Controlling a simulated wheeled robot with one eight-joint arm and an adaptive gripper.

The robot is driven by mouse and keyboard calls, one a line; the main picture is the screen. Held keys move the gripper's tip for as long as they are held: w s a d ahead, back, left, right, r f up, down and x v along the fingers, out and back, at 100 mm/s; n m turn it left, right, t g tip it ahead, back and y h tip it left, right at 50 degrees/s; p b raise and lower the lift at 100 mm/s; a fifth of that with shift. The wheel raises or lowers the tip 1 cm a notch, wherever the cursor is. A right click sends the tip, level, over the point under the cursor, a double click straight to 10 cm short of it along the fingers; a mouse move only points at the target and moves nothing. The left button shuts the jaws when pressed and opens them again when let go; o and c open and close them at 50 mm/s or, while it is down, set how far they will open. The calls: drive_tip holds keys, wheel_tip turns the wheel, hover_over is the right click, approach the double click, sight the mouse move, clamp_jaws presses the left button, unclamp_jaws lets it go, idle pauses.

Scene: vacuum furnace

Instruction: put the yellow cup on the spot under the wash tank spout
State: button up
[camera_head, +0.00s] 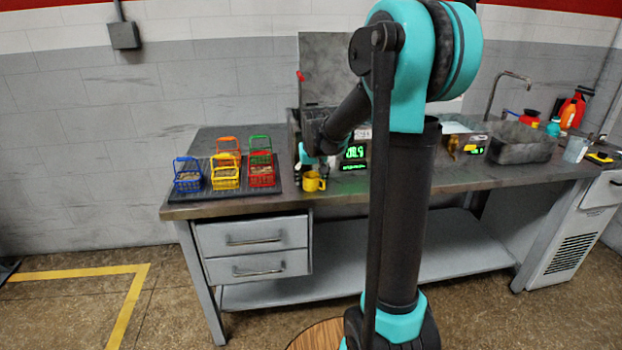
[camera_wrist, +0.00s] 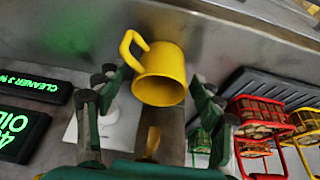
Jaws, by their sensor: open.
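The yellow cup (camera_head: 314,182) stands near the front edge of the bench, in front of a metal tank with green displays. In the wrist view the cup (camera_wrist: 160,72) lies between the tips of my gripper (camera_wrist: 155,90), its handle toward the left finger. The fingers are spread, with gaps to the cup on both sides. My gripper (camera_head: 306,164) is just above and left of the cup in the head view. A pale square (camera_wrist: 92,124) and a small brass-coloured part (camera_wrist: 152,142) show in the wrist view; I cannot tell if these are the spot and spout.
A dark tray (camera_head: 200,195) with several coloured wire baskets is left of the cup. Display panels (camera_wrist: 20,133) are on the cup's other side. My arm hides the bench's middle. A sink tap (camera_head: 505,80), a grey basin (camera_head: 520,143) and bottles (camera_head: 572,110) are at the right.

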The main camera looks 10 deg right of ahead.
drive_tip(key=shift+r, duration=0.25)
drive_tip(key=v, duration=1.2)
drive_tip(key=s+d+f, duration=0.2)
drive_tip(key=s+f, duration=0.8)
drive_tip(key=s, duration=0.3)
drive_tip(key=s+d+f, duration=0.2)
drive_tip(key=s+f, duration=0.9)
drive_tip(key=s, duration=0.1)
drive_tip(key=shift+s, duration=0.35)
